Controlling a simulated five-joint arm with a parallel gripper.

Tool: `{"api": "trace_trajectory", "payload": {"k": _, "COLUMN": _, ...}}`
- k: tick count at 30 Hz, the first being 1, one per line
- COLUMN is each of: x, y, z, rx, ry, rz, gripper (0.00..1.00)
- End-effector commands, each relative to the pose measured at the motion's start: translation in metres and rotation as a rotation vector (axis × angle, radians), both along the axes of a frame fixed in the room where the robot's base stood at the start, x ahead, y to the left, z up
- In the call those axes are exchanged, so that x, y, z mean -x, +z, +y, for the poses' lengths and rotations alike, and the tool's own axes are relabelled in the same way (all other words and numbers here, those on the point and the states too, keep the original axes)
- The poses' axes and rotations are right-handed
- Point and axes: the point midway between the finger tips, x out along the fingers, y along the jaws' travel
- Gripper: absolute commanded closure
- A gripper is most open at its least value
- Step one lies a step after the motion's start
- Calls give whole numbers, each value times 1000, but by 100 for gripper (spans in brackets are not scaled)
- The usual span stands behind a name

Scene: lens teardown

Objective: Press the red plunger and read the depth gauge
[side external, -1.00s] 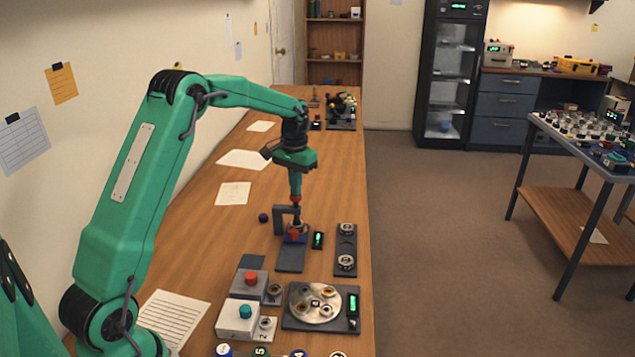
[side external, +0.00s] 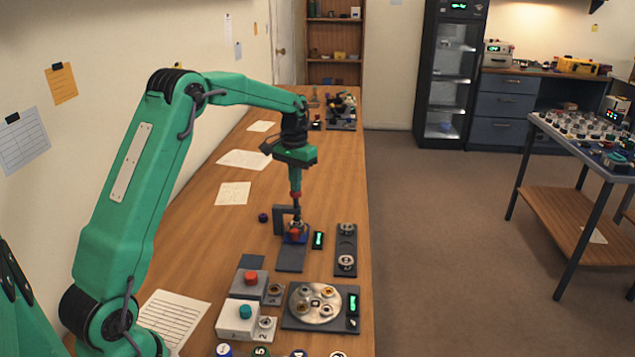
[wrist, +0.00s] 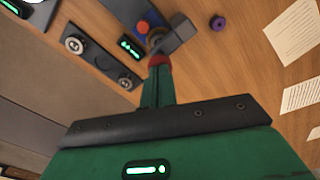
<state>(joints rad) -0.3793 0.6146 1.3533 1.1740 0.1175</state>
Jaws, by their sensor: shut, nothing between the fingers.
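A dark stand (side external: 290,257) on the bench has an upright bracket (side external: 279,219) and holds a small blue and metal assembly. A red knob (side external: 294,236) sits at the front of this assembly, and it also shows in the wrist view (wrist: 143,27). A small gauge box with a green display (side external: 318,240) stands just right of the stand; its digits are too small to read. My gripper (side external: 297,215) points straight down over the assembly, shut and empty, its tip at or just above the top. Whether it touches is hidden.
A red button box (side external: 248,284), a teal button box (side external: 236,319) and a round metal tray (side external: 316,303) stand nearer the camera. A dark strip with two rings (side external: 345,248) lies right of the gauge. A purple knob (side external: 263,217) and papers lie left on the bench.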

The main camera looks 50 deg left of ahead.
Motion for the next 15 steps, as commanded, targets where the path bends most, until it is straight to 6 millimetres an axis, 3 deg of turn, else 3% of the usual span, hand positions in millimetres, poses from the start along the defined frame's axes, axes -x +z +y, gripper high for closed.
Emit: {"api": "trace_trajectory", "payload": {"k": 15, "x": 0, "y": 34, "z": 0, "rx": -1, "ry": 0, "rz": -2, "gripper": 100}}
